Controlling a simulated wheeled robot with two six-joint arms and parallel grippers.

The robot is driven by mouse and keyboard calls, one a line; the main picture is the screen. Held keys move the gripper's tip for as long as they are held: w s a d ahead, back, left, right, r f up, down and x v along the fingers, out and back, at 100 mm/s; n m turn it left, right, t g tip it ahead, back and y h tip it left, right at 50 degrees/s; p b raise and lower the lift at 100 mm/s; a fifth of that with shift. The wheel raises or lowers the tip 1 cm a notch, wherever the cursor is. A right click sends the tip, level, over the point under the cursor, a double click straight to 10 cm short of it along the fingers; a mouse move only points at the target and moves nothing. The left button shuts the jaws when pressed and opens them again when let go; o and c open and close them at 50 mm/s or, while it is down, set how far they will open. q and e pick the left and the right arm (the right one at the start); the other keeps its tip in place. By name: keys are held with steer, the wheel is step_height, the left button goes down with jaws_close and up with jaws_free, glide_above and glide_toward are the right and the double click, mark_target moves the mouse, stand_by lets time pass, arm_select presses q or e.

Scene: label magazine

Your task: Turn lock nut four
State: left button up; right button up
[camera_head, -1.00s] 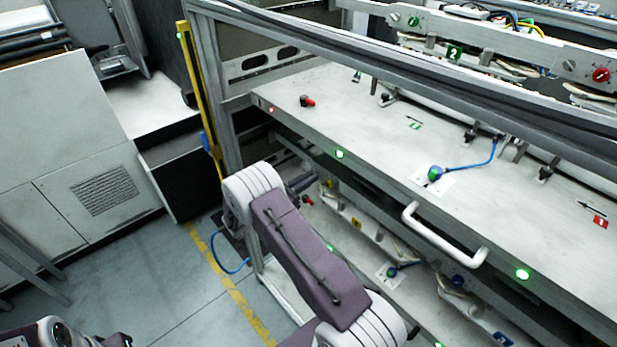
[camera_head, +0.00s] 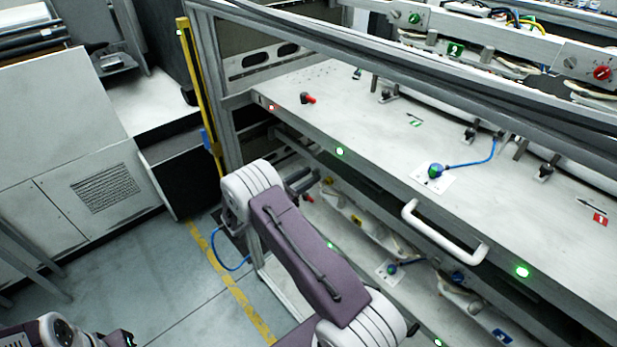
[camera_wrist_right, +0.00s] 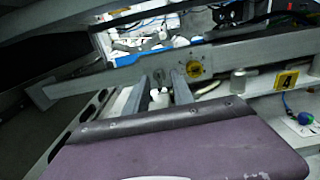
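A round yellow nut (camera_wrist_right: 195,68) sits on a grey bar in the right wrist view. A yellow label with a 4 (camera_wrist_right: 287,80) is to its right. My right gripper (camera_wrist_right: 160,77) has its two fingers apart, pointing at the bar, with the right finger just left of and below the yellow nut in the picture; I cannot tell if they touch. A grey bolt head shows on the bar between the fingertips. In the head view my right gripper (camera_head: 300,181) is a dark, partly hidden shape at the rack's lower level. My left gripper is out of view.
The rack's upper shelf (camera_head: 370,125) carries a blue-cabled connector (camera_head: 435,171) and a red-ended part (camera_head: 308,98). A white handle (camera_head: 440,238) sticks out in front. A yellow post (camera_head: 200,100) stands left of the rack. Grey floor is free at left.

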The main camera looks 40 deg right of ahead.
steer(key=a+b, duration=0.1)
steer(key=a, duration=0.7)
steer(key=shift+s+a, duration=0.35)
steer(key=shift+d, duration=0.1)
